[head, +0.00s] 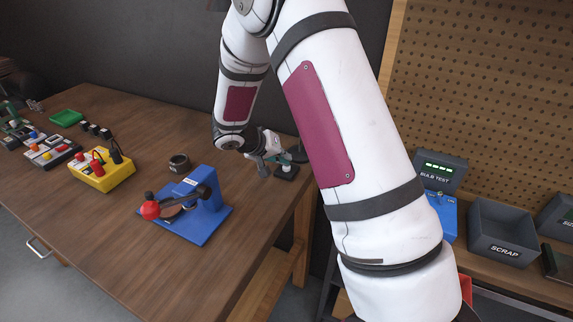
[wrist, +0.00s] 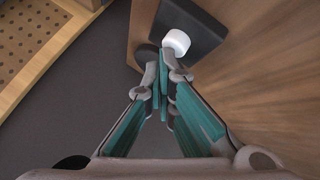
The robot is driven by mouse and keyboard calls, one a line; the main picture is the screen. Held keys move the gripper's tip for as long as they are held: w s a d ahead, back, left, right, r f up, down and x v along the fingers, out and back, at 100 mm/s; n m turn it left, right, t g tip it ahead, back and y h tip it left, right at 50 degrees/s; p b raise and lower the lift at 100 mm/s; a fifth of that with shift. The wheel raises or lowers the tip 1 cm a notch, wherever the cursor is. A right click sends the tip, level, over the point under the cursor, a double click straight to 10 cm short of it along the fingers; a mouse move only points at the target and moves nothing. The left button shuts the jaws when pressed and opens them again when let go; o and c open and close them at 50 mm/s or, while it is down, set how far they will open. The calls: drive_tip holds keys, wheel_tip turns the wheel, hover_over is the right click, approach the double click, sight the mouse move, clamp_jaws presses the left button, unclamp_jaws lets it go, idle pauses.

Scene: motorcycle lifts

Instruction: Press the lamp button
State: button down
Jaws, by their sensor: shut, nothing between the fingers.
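A white round button (wrist: 176,42) sits on a dark square base (wrist: 205,32) near the edge of the wooden bench. The base also shows in the head view (head: 288,174), at the far right corner of the bench, with the button itself largely hidden by my gripper. My gripper (wrist: 170,78) is shut and empty, its teal-padded fingers together. The fingertips (head: 279,161) appear just beside and above the button in the picture; I cannot tell whether they touch it. A dark rounded shape (wrist: 147,53) beside the base is partly covered by a finger; I cannot tell if it is the lamp.
A blue lever device (head: 195,222), a dark ring (head: 179,162) and a yellow box (head: 101,176) stand on the bench (head: 110,245). A pegboard (head: 480,90), a bulb test box (head: 440,172) and a scrap bin (head: 500,235) are at right. Bare wood lies around the blue device.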

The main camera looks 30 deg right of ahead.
drive_tip(key=shift+r+p, duration=0.75)
drive_tip(key=shift+r, duration=2.3)
drive_tip(key=shift+s+r, duration=0.1)
drive_tip(key=shift+r, duration=0.2)
drive_tip(key=s+a+r+y, duration=0.1)
drive_tip(key=s+a+r, duration=0.1)
drive_tip(key=s+r, duration=0.6)
drive_tip(key=s+a+r+n+t+y, duration=0.1)
drive_tip(key=s+a+r+n+y, duration=0.2)
drive_tip(key=s, duration=0.9)
drive_tip(key=s+a+r+n+t+y, duration=0.2)
drive_tip(key=s+a+r+n+y, duration=0.1)
drive_tip(key=s+a+r, duration=0.4)
drive_tip(key=s+a+y, duration=0.1)
drive_tip(key=s+a, duration=0.2)
drive_tip(key=s, duration=0.1)
drive_tip(key=shift+s+r+y, duration=0.3)
drive_tip(key=shift+s+y, duration=0.05)
drive_tip(key=shift+y, duration=0.05)
